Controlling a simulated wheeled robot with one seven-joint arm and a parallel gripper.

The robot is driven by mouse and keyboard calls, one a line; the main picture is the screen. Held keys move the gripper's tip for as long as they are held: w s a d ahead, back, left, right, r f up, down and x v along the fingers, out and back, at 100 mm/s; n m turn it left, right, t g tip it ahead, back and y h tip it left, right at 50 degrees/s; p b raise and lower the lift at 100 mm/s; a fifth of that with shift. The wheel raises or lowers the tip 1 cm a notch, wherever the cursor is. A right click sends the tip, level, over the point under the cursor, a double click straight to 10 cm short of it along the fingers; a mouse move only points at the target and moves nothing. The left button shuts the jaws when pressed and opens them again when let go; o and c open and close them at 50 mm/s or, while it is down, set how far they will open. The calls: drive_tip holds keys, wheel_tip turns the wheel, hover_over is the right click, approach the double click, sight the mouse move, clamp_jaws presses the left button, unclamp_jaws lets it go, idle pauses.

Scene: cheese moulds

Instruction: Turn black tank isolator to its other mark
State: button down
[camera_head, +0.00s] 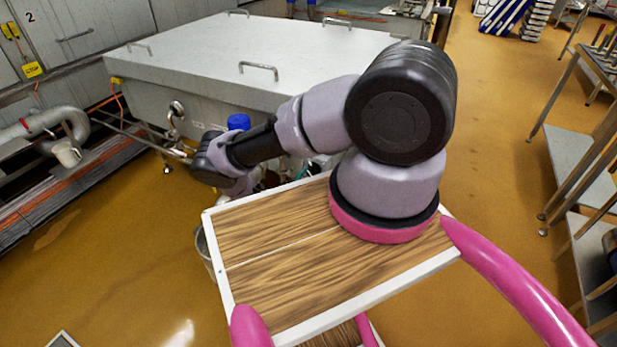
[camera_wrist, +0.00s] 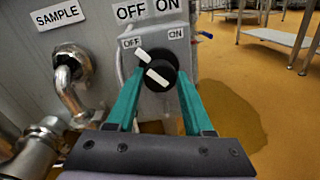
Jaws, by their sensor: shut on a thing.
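In the wrist view, the black tank isolator (camera_wrist: 158,87) is a round black knob on a grey box (camera_wrist: 177,45). Its white bar runs tilted, with the upper end toward the small OFF label at upper left. The small ON label is at upper right. Larger OFF and ON signs sit above. My gripper (camera_wrist: 159,80) is shut on the knob, with one teal finger on its left and one on its right. In the head view the isolator and the fingers are hidden behind my wrist, beside the large pale tank (camera_head: 215,50).
A steel pipe elbow (camera_wrist: 75,88) under a SAMPLE label (camera_wrist: 58,13) stands left of the isolator, with more steel fittings below it. Metal tables (camera_head: 570,155) stand at the right of the head view. The orange-brown floor (camera_head: 495,115) between is clear.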

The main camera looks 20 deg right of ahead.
drive_tip(key=m, duration=0.8)
drive_tip(key=shift+s+m, duration=0.1)
drive_tip(key=shift+m, duration=0.2)
drive_tip(key=m, duration=0.4)
drive_tip(key=shift+y, duration=0.3)
drive_tip(key=shift+f+m, duration=0.1)
drive_tip(key=shift+m, duration=1.6)
drive_tip(key=shift+s, duration=0.1)
drive_tip(key=shift+c, duration=1.4)
unclamp_jaws()
drive_tip(key=v, duration=1)
drive_tip(key=shift+s+a, duration=0.2)
drive_tip(key=shift+s, duration=0.1)
